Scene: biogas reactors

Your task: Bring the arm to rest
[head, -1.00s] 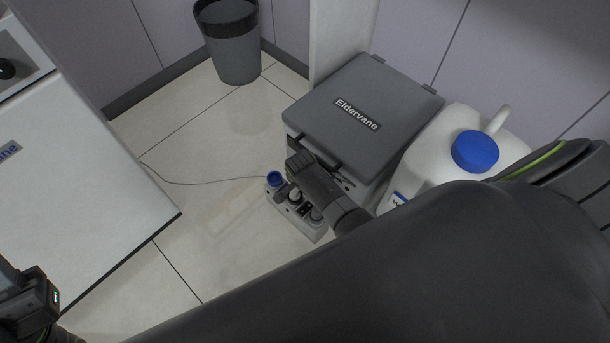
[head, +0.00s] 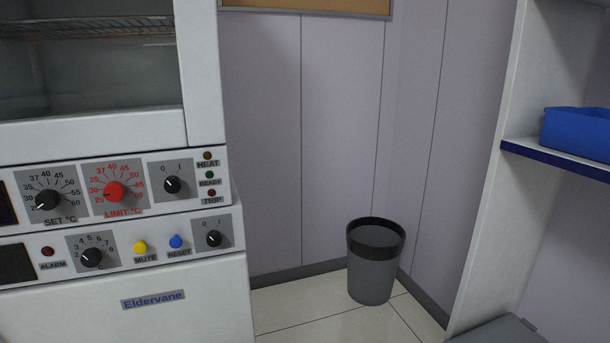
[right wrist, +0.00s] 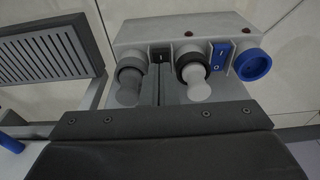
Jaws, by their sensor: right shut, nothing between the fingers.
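My right gripper (right wrist: 160,88) shows in the right wrist view with its dark fingers shut and nothing held. It is close to a grey block (right wrist: 185,28) with two pale round-ended fittings, a black switch (right wrist: 160,54), a blue switch (right wrist: 221,55) and a blue round cap or socket (right wrist: 253,65). The fingers lie between the two fittings in the picture; I cannot tell whether they touch the block. The head view shows neither arm. My left gripper is out of sight.
In the head view, a white Eldervane cabinet (head: 200,312) with knobs and buttons stands at left. A grey bin (head: 372,270) stands on the tiled floor by the wall. A shelf (head: 560,158) with a blue tray (head: 578,132) is at right. A slatted grey vent (right wrist: 45,52) shows in the wrist view.

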